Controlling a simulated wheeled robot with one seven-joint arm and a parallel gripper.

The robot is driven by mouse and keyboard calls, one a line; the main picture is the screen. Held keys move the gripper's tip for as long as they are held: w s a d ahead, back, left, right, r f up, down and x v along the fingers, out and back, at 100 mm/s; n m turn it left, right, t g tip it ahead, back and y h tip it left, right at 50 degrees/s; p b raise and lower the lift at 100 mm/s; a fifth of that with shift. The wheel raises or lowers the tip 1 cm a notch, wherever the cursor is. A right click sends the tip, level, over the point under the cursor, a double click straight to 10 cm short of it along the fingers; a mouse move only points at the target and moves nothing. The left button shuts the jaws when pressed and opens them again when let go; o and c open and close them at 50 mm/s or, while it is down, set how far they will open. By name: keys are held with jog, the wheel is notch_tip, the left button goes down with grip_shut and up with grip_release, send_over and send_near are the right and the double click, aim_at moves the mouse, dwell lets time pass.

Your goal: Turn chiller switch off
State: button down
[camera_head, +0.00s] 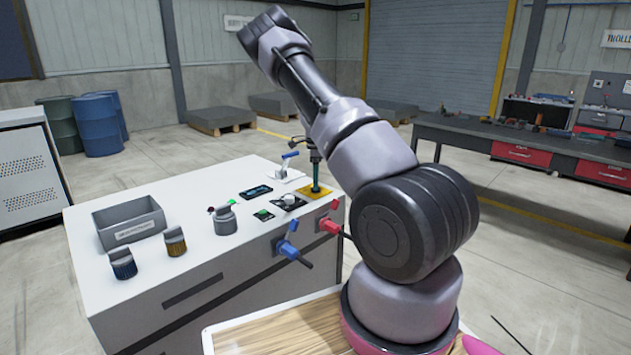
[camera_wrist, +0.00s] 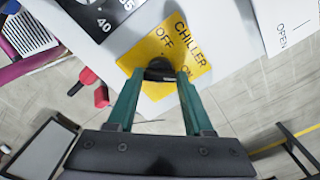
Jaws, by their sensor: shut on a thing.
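The chiller switch plate (camera_wrist: 203,56) is yellow, with CHILLER, OFF and a partly covered ON printed on it. In the head view the yellow plate (camera_head: 326,192) lies at the far right corner of the white console. A dark switch (camera_wrist: 160,66) stands on the plate near the OFF label. My gripper (camera_wrist: 160,77) has its green fingers closed around this switch. In the head view my gripper (camera_head: 316,187) points straight down at the plate. The fingers hide part of the switch, so I cannot tell which way it is set.
On the console (camera_head: 190,195) are a grey bin (camera_head: 130,225), a white dial (camera_head: 289,199) and a blue lever (camera_head: 290,155) close by. A red valve handle (camera_head: 329,225) and a blue one (camera_head: 288,249) stick out from its front. A workbench (camera_head: 480,135) stands at right.

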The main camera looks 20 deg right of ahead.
jog(key=n, duration=0.4)
jog(key=shift+n, duration=0.3)
jog(key=n, duration=0.9)
jog(key=shift+n, duration=1.9)
jog(key=shift+c, duration=1.4)
grip_release()
